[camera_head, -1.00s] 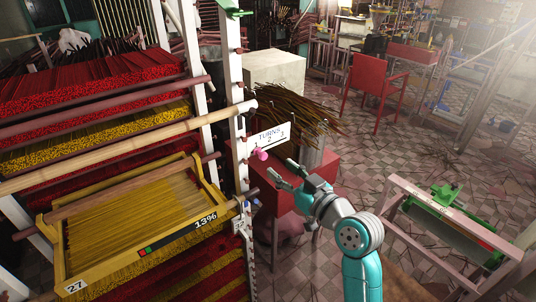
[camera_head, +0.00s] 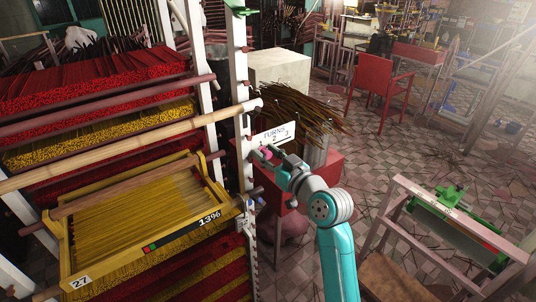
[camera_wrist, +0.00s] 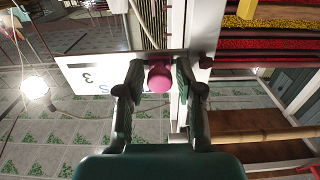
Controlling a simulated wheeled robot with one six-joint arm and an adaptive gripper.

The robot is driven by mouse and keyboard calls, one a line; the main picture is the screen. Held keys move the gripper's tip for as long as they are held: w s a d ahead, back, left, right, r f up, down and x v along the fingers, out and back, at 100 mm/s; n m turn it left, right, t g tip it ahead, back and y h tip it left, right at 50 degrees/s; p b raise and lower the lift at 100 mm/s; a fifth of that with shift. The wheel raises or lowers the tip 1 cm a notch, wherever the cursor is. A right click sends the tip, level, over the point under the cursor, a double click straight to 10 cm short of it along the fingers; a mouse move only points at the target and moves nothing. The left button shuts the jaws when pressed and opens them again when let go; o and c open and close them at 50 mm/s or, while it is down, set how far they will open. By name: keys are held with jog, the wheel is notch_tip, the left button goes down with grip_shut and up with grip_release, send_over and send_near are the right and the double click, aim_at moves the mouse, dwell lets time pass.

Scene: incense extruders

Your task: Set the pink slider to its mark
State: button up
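The pink slider knob (camera_wrist: 159,78) sits at the edge of a white scale plate (camera_wrist: 82,73) in the wrist view. In the head view my gripper (camera_head: 267,152) is at the plate's lower edge and partly covers the knob. Which number the slider stands at cannot be told.
A wooden rack with red and yellow incense bundles (camera_head: 100,87) fills the left. A yellow tray (camera_head: 140,225) marked 27 and 13% juts out near the white post (camera_head: 238,110). A red table (camera_head: 325,168) stands behind my gripper. Open tiled floor (camera_head: 375,160) lies right.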

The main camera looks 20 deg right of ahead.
aim_at(288, 137)
grip_shut()
jog(key=w+d, duration=0.1)
jog(key=d, duration=0.2)
jog(key=w+d, duration=0.1)
jog(key=d, duration=0.5)
jog(key=shift+w, duration=0.4)
jog(key=shift+o, duration=2.4)
grip_release()
jog(key=shift+d, duration=0.1)
jog(key=v, duration=1.2)
